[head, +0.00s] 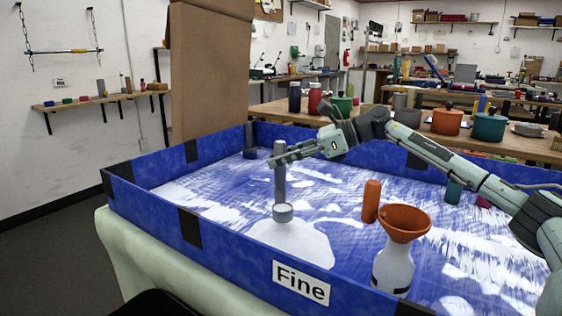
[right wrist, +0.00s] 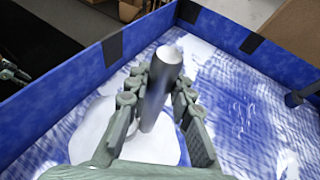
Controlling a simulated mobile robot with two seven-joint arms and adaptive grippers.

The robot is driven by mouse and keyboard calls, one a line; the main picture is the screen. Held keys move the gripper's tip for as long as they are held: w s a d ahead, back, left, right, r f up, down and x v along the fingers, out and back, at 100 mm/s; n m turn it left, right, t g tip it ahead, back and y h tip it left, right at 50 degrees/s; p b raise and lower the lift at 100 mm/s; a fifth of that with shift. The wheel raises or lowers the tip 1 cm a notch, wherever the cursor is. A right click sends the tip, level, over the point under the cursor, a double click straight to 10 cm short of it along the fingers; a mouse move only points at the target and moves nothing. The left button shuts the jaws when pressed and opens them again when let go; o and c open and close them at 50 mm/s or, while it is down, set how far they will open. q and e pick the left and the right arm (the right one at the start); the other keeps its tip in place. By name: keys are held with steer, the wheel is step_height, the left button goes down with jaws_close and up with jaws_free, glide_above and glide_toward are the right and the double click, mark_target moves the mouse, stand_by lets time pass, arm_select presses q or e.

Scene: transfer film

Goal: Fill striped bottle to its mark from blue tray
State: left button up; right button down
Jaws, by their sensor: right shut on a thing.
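The blue tray (head: 190,262), labelled "Fine", holds white granular material spread over its blue floor, with a white heap (head: 300,243) near the front. My right gripper (head: 281,156) is shut on the upright grey handle of a scoop (head: 280,186); the handle also shows between the fingers in the right wrist view (right wrist: 158,98). The scoop's small round cup is low at the heap; its contents are hidden. A white bottle (head: 393,267) with a dark band low down stands at front right, an orange funnel (head: 404,222) in its mouth. The fill level is unclear.
An orange cylinder (head: 371,201) stands beside the funnel, close to the bottle. Tray walls enclose the space. A tall cardboard box (head: 210,75) and a bench with pots (head: 448,121) stand behind.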

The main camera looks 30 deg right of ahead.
steer(key=shift+r, duration=6.5)
steer(key=shift+f, duration=0.1)
